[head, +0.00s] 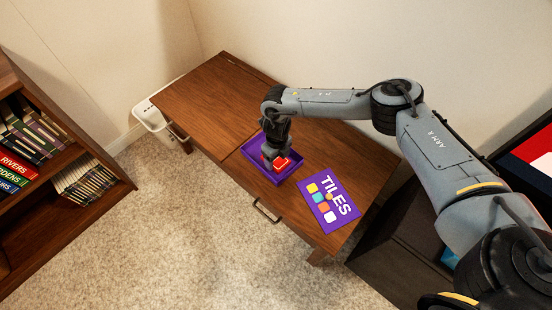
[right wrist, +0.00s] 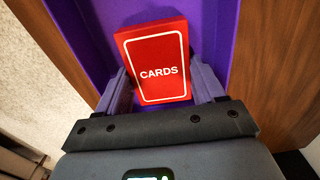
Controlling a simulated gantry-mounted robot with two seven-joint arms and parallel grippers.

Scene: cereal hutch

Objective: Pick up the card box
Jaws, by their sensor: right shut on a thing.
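The card box is a red box (right wrist: 160,50) with a white outline and the word CARDS. In the right wrist view it lies between the two fingers of my right gripper (right wrist: 160,90), which is shut on it. In the head view a red part of the card box (head: 284,163) shows just below my right gripper (head: 273,155). The card box is in or just over an open purple tray (head: 249,145); I cannot tell whether it touches the tray floor. My left gripper is not in view.
A purple TILES lid or box (head: 343,207) lies on the wooden table (head: 205,95), right of the tray. A bookshelf (head: 100,215) stands at the left, a dark cabinet (head: 385,250) at the right. The table's far left part is clear.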

